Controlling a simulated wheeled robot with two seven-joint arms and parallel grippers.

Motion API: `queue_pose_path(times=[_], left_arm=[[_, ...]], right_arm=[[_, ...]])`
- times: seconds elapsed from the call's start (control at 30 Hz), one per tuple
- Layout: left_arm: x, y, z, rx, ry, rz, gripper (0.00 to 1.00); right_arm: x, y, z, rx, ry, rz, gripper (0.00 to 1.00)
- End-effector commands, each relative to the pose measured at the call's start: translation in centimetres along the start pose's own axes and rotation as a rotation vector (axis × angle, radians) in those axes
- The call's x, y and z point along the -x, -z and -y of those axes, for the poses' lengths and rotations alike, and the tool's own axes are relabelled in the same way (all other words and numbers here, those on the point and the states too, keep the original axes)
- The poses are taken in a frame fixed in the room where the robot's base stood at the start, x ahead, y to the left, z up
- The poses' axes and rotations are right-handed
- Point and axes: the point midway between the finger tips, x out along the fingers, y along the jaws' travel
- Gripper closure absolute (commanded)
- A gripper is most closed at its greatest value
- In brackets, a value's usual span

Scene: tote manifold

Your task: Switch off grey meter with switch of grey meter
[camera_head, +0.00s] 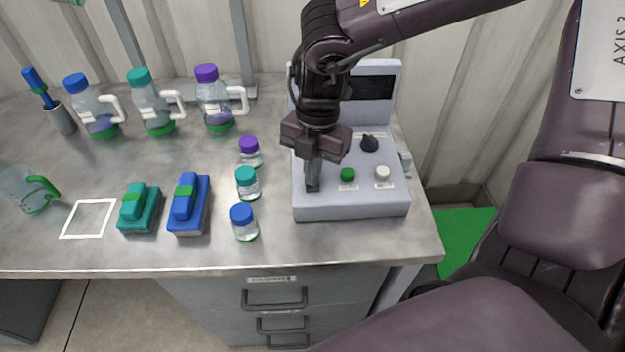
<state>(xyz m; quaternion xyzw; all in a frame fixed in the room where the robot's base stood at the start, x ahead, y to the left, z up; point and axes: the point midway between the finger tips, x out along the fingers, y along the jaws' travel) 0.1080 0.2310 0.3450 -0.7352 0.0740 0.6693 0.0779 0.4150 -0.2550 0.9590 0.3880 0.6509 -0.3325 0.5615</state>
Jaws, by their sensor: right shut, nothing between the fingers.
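The grey meter (350,204) stands at the right of the bench, with a dark screen (372,88) at its back. Its sloped panel carries a black knob (369,142), a green button (347,174) and a white button (382,173). My right gripper (313,186) is shut and empty, pointing down at the left part of the panel. Its fingertips are left of the green button and cover that spot, so any switch there is hidden. I cannot tell whether they touch the panel. My left gripper is not in view.
Three small bottles (246,184) stand close left of the meter. Further left are a blue block-shaped item (188,208), a green one (139,211) and a white square outline (88,218). Three handled bottles (157,112) stand at the back. The bench front edge (200,267) is clear.

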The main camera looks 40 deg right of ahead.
Motion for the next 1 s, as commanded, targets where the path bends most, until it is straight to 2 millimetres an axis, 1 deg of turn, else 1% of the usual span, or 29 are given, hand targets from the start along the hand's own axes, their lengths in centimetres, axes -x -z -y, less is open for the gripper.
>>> queue_pose_path(times=[0.17, 1.0], left_arm=[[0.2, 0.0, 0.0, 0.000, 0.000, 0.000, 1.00], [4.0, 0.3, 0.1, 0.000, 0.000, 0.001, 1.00]], right_arm=[[0.2, 0.0, 0.1, -0.002, 0.003, 0.001, 1.00], [6.7, 1.0, 0.0, -0.001, 0.001, 0.001, 1.00]])
